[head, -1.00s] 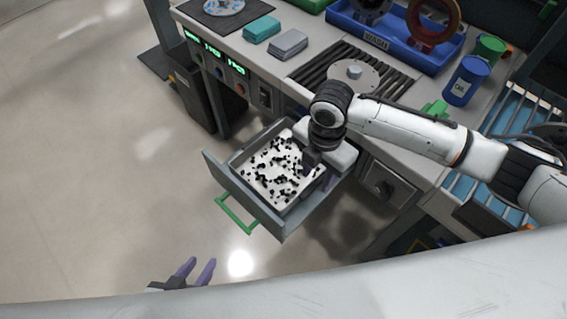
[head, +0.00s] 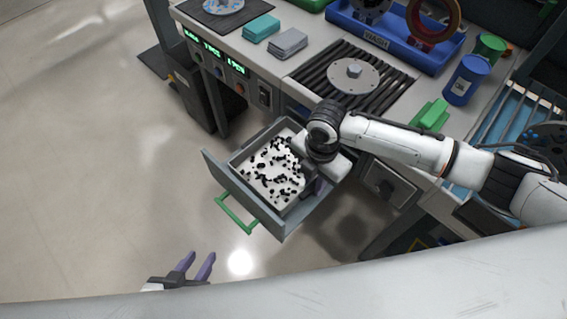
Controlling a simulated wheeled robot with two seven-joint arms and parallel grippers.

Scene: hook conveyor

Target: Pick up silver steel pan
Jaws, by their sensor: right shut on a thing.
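The silver steel pan (head: 244,173) sits in an open grey drawer (head: 224,182). Its pale inside is strewn with many small black pieces. My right gripper (head: 319,188) is at the pan's right side, inside the drawer. Its wrist hides most of the fingers and the right part of the pan; only a bit of purple finger shows. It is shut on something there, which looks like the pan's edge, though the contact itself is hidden. My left gripper (head: 196,266) is open and empty, low in the picture over the floor, apart from the drawer.
The drawer's green handle (head: 236,215) faces the open floor at left. Above the drawer, the bench (head: 295,68) carries a black roller section (head: 378,90) with a round metal disc, a blue bin (head: 386,45), a blue can (head: 466,79) and green blocks (head: 430,115).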

